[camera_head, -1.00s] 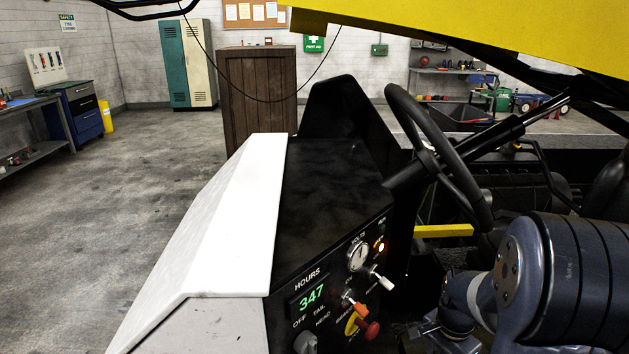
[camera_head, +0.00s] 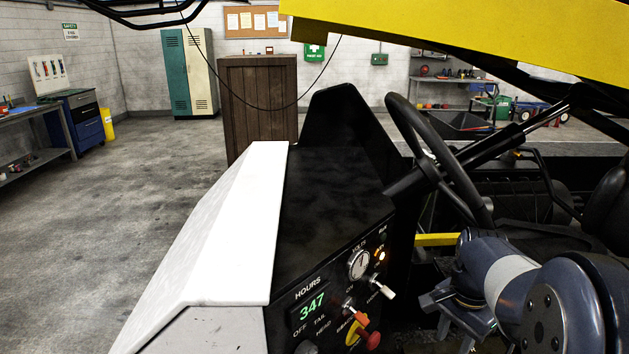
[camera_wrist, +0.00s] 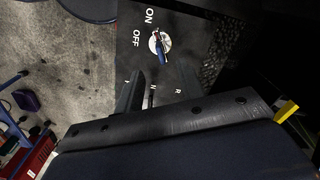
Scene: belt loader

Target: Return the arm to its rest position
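My arm shows at the lower right of the head view, beside the control panel. My gripper (camera_head: 432,302) is the dark end of the arm, near the panel's right edge. It is small and partly in shadow, so I cannot tell if its fingers are open or shut. I see no object held in it. The black control panel (camera_head: 330,275) carries a lit green 347 hours display, a volts gauge (camera_head: 359,264), a glowing amber light, toggle switches and a red knob (camera_head: 369,340) with yellow behind it. The wrist view shows a blue-handled rotary switch (camera_wrist: 160,46) marked ON and OFF.
A steering wheel (camera_head: 437,160) and its column stand just behind the arm. A yellow beam (camera_head: 470,32) crosses overhead. A white cover (camera_head: 230,225) slopes left of the panel. Open concrete floor (camera_head: 130,200) lies further left, before a wooden crate (camera_head: 258,105) and lockers.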

